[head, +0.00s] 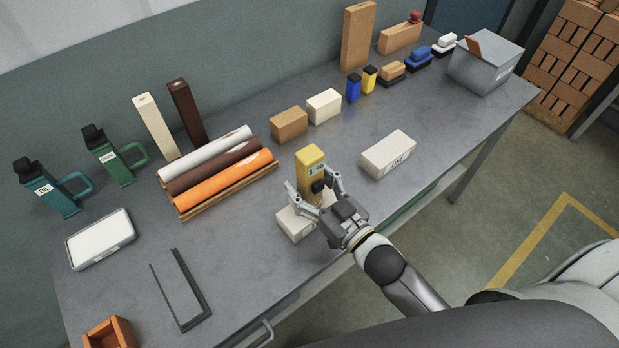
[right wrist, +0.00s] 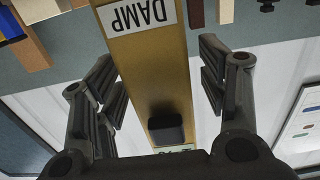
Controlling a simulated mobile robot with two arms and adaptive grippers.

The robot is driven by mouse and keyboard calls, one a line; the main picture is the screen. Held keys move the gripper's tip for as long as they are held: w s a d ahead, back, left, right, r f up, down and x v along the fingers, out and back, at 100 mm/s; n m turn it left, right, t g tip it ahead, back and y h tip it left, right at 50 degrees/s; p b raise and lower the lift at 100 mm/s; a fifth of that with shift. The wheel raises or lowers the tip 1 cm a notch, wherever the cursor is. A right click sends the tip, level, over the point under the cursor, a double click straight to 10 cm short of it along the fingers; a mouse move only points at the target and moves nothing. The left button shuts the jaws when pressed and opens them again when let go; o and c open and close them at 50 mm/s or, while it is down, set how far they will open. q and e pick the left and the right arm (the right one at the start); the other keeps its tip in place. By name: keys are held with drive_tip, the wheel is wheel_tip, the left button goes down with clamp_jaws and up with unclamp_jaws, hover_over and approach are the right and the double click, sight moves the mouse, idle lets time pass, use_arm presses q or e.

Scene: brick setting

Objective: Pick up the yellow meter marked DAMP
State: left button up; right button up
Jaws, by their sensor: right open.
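The yellow meter (head: 311,161) stands upright near the table's front edge in the head view, with a small display and a dark part on its face. In the right wrist view the yellow meter (right wrist: 156,75) runs between the fingers, and its white DAMP label shows upside down. My right gripper (head: 309,183) is open, with one finger on each side of the meter. In the right wrist view there are gaps between the meter and both fingers of the right gripper (right wrist: 158,72). My left gripper is not in view.
A pale block (head: 295,224) lies right by the meter's foot, partly hidden by my gripper. Another pale labelled block (head: 388,154) lies to the right. A rack with rolls (head: 222,170) is to the left.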

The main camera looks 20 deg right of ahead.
drive_tip(key=shift+c, duration=0.6)
drive_tip(key=c, duration=1.1)
drive_tip(key=shift+r, duration=0.1)
drive_tip(key=shift+c, duration=0.2)
